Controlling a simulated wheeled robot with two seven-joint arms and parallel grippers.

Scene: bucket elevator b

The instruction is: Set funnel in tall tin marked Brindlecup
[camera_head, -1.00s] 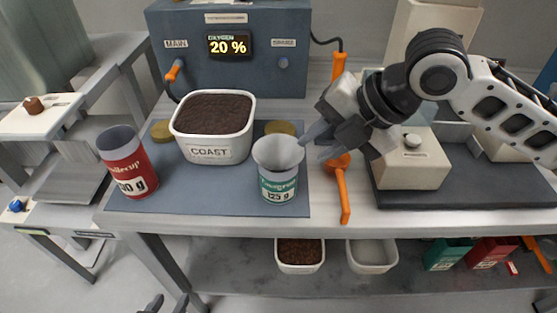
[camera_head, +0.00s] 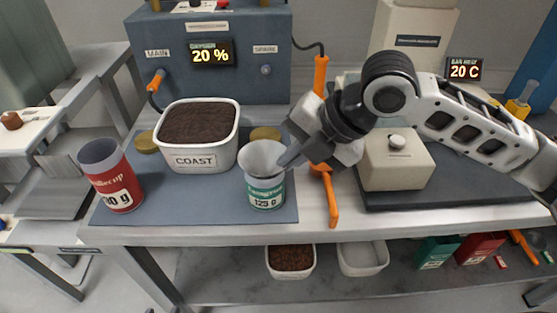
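The tall red tin (camera_head: 112,181), its label partly legible as ending in "llecup", stands upright and open at the left of the blue-grey mat. The grey funnel (camera_head: 262,158) sits in the mouth of the shorter green tin (camera_head: 265,190), which is marked 125 g. My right gripper (camera_head: 286,158) reaches in from the right, with its fingertips at the funnel's right rim. I cannot tell whether the fingers are closed on the rim. My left gripper is not in view.
A white tub (camera_head: 205,159) marked COAST, full of dark grounds, stands between the tins at the back. An orange-handled tool (camera_head: 331,200) lies right of the mat (camera_head: 180,212). A blue machine (camera_head: 215,75) stands behind. Tubs and boxes sit on the lower shelf.

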